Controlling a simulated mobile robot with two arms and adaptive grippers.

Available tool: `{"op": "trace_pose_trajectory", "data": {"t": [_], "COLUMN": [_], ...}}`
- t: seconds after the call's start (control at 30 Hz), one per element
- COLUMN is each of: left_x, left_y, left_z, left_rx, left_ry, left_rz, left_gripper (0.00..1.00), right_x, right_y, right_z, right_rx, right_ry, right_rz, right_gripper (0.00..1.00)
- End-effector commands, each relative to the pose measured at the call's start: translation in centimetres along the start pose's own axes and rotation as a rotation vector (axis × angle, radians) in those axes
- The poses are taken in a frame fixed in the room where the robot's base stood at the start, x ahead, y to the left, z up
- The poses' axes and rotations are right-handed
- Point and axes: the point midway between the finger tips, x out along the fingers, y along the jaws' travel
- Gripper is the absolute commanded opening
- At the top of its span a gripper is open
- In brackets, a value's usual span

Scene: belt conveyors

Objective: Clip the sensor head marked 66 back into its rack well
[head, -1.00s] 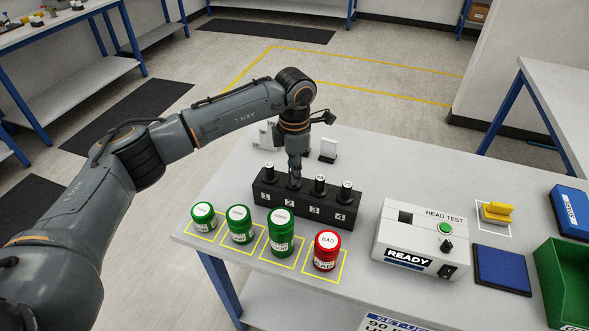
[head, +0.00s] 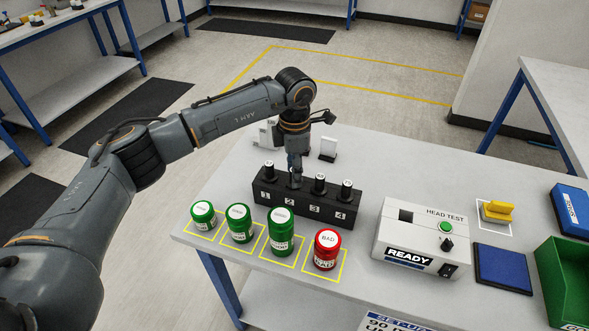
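The black rack (head: 306,203) stands on the white table with wells numbered 1 to 4. The fingers hide what is at that well. I cannot tell whether they are open or shut, and I cannot read any 66 mark. My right gripper is not in view.
In front of the rack, green canisters (head: 239,224) and a red BAD canister (head: 326,249) stand on yellow-outlined spots. The HEAD TEST box (head: 419,237), showing READY, stands to the right. Further right are a yellow-handled item (head: 497,211), a blue pad (head: 502,268) and a green bin (head: 571,287).

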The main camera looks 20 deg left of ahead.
Motion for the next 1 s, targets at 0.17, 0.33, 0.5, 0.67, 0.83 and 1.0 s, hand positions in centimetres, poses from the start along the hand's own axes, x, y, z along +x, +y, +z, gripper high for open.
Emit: {"op": "trace_pose_trajectory", "data": {"t": [0.17, 0.33, 0.5, 0.67, 0.83, 1.0], "left_x": [0.0, -0.4, -2.8, -6.4, -9.6, -11.5], "left_y": [0.0, 0.0, 0.1, 0.1, 0.1, 0.0], "left_z": [0.0, 0.0, 0.0, 0.1, 0.0, 0.0], "left_rx": [0.000, 0.000, 0.000, 0.000, 0.000, 0.000], "left_ry": [0.000, 0.000, -0.002, -0.003, -0.001, -0.001], "left_rz": [0.000, 0.000, 0.004, 0.004, 0.002, 0.002], "left_gripper": [0.47, 0.47, 0.47, 0.47, 0.47, 0.47], "right_x": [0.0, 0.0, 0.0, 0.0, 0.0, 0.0], "right_y": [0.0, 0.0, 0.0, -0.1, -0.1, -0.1], "right_z": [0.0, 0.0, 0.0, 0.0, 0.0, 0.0], "right_rx": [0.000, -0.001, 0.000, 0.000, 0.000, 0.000], "right_ry": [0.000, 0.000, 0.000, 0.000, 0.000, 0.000], "right_rz": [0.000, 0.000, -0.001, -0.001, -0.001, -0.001], "right_gripper": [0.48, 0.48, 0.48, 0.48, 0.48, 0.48]}}
